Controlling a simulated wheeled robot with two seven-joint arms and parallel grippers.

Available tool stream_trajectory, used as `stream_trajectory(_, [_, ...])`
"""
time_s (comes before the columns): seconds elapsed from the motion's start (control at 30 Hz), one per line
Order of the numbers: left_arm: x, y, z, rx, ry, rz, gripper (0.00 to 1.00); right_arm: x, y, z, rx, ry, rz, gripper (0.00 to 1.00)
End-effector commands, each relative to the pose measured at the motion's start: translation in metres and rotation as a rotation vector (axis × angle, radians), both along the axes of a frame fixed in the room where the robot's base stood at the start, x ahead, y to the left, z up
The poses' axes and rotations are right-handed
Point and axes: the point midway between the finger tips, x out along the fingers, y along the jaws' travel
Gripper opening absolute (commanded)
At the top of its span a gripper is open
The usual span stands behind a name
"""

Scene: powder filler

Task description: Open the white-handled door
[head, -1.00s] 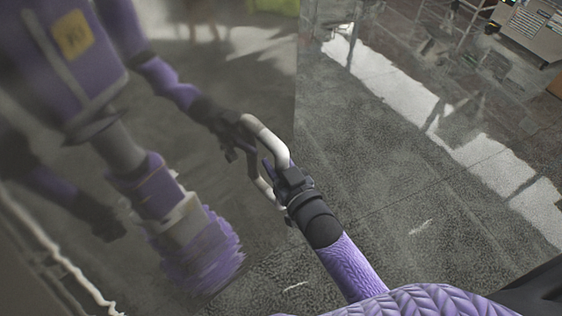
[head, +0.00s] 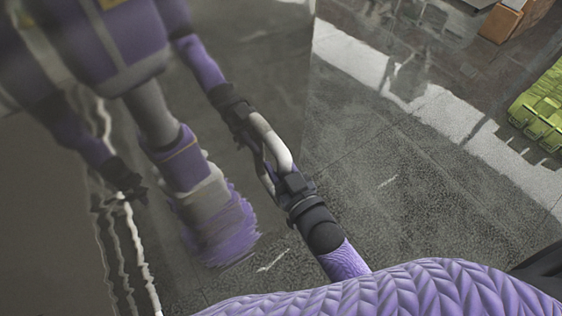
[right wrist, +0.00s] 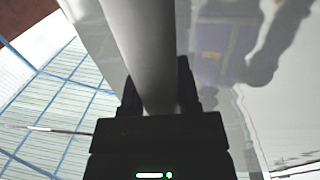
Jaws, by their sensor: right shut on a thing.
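The door (head: 270,75) is a glossy panel that fills the left of the head view and mirrors my body. Its white handle (head: 272,145) is a bent bar standing out from the panel, close to its right edge. My right gripper (head: 283,178) is shut around the lower part of this handle. In the right wrist view the white handle (right wrist: 142,50) runs down between the two dark fingers of the right gripper (right wrist: 158,92). The handle's lower end is hidden by the gripper. My left gripper shows only as a blurred reflection in the door.
Tiled grey floor (head: 400,200) lies open to the right of the door. A green crate-like thing (head: 543,105) stands at the right edge, and an orange-brown box (head: 505,22) at the top right. A beige panel (head: 45,220) is at the lower left.

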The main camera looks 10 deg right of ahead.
Motion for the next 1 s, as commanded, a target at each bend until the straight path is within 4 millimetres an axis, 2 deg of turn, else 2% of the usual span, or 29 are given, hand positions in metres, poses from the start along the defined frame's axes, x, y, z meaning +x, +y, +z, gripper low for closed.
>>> stream_trajectory(0.33, [0.001,0.000,0.000,0.000,-0.001,0.000,0.00,0.000,-0.001,0.000,-0.001,-0.001,-0.002,0.00])
stream_trajectory(0.37, [0.001,0.000,0.000,0.000,-0.001,0.000,0.00,0.000,-0.001,0.000,-0.001,-0.001,-0.002,0.47])
stream_trajectory(0.5, [0.001,0.000,0.000,0.000,-0.001,0.000,0.00,0.000,-0.001,0.000,-0.001,-0.001,-0.002,0.76])
stream_trajectory(0.83, [0.001,0.000,0.000,0.000,-0.001,0.001,0.00,-0.004,-0.002,0.000,0.000,-0.001,-0.001,0.76])
stream_trajectory(1.0, [0.001,0.000,-0.001,0.000,-0.001,0.001,0.00,-0.035,-0.010,-0.001,-0.001,0.003,-0.001,0.76])
